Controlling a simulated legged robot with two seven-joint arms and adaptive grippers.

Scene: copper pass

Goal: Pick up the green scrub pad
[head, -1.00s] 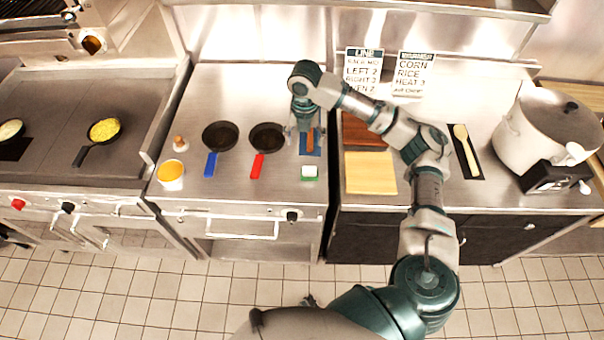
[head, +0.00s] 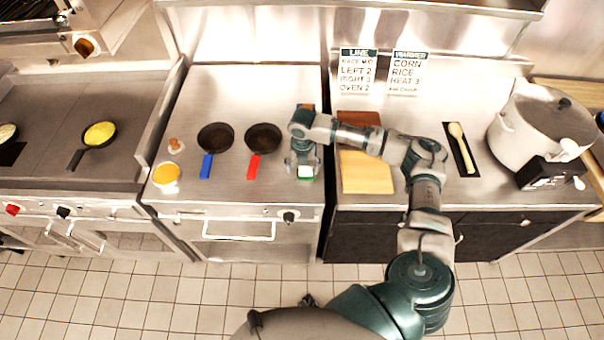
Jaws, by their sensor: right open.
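The scrub pad (head: 305,172) lies on the steel counter near its front edge. Its pale top shows, with a green edge below, partly hidden by my gripper. My right gripper (head: 303,166) is open and points down over the pad, its fingers around or just above it. I cannot tell whether they touch it. My left gripper is out of view.
Left of my gripper are a red-handled pan (head: 263,138), a blue-handled pan (head: 216,137) and a cup of orange contents (head: 166,174).

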